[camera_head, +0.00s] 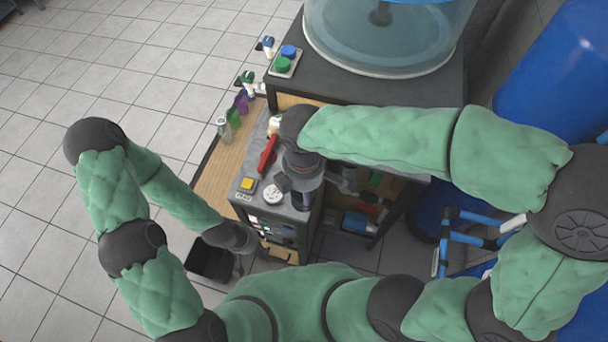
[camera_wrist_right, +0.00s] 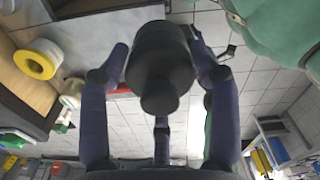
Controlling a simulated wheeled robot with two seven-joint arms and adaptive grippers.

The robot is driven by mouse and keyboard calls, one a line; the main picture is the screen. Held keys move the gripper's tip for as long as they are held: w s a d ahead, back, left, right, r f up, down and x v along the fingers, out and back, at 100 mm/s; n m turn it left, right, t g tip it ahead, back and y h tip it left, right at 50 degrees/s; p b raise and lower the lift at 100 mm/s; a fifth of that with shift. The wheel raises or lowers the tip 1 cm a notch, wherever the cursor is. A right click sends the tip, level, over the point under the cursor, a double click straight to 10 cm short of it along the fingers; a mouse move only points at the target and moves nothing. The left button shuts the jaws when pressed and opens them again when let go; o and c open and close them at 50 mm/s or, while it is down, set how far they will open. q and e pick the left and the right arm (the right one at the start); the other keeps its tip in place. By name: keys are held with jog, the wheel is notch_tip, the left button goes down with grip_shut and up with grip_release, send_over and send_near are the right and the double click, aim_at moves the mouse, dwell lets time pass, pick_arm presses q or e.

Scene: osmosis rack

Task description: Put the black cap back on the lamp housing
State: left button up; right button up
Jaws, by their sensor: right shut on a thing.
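The black cap (camera_wrist_right: 160,65), a stepped dark cylinder, is between the purple fingers of my right gripper (camera_wrist_right: 157,50) in the right wrist view. The fingers are shut around it. In the head view my right arm reaches in from the right, and its wrist (camera_head: 303,165) is above the top of the grey cabinet. The wrist hides most of that gripper and whatever is under it. I cannot make out the lamp housing for certain in either view. My left gripper (camera_head: 240,238) hangs low by the cabinet's front-left corner; its fingers are too unclear to tell their state.
Coloured bottles (camera_head: 236,115) stand along the wooden shelf. A large clear tank (camera_head: 388,35) stands behind. A black bin (camera_head: 208,261) is on the floor.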

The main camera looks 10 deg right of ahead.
jog(key=shift+w+r, duration=0.1)
jog(key=shift+r, duration=0.15)
jog(key=w+d+r+m+p, duration=0.1)
jog(key=w+d+m+p, duration=0.15)
jog(key=w, duration=0.35)
jog(key=w+d+r+m+p, duration=0.1)
jog(key=w+d+p, duration=0.1)
jog(key=w+d, duration=0.3)
jog(key=shift+w+d+f+m, duration=0.4)
jog(key=shift+w+d+f, duration=0.65)
jog(key=shift+w+d, duration=0.9)
jog(key=shift+w+d+f+m, duration=0.45)
jog(key=shift+w+d+f, duration=0.6)
jog(key=shift+w+d, duration=0.85)
jog(key=shift+w+d+f+m, duration=0.4)
jog(key=shift+w+d+f, duration=0.85)
jog(key=shift+d, duration=1.15)
jog(key=shift+w+r, duration=0.15)
jog(key=shift+r, duration=0.05)
jog(key=shift+r+p, duration=0.1)
jog(key=shift+p, duration=0.2)
jog(key=shift+f, duration=0.2)
jog(key=shift+f+b, duration=0.65)
jog(key=shift+f, duration=0.3)
